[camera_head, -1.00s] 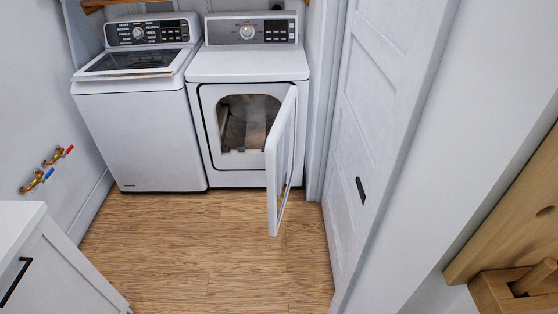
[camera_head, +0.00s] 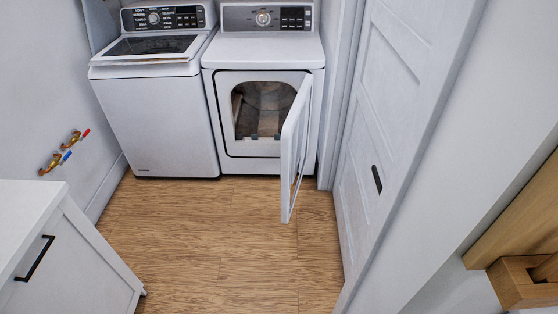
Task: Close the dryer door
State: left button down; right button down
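The dryer (camera_head: 265,52) is the white machine on the right of the pair at the back. Its door (camera_head: 296,140) is hinged on the right side and stands wide open, swung out into the room. The round-topped drum opening (camera_head: 262,108) is exposed, and something brownish shows inside. Neither of my grippers is in the head view, so nothing is seen touching the door.
A white washer (camera_head: 155,115) stands left of the dryer. A white cabinet (camera_head: 75,260) is at the lower left, and a white panelled door (camera_head: 385,120) stands on the right. The wooden floor (camera_head: 210,240) between them is clear. Wooden pieces (camera_head: 520,285) show at the lower right.

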aim_at(294, 140)
jog(key=i+j+z, duration=0.35)
jog(key=j+z, duration=0.15)
jog(key=j, duration=0.25)
jog(key=i+j+z, duration=0.1)
jog(key=j+z, duration=0.15)
jog(key=j, duration=0.15)
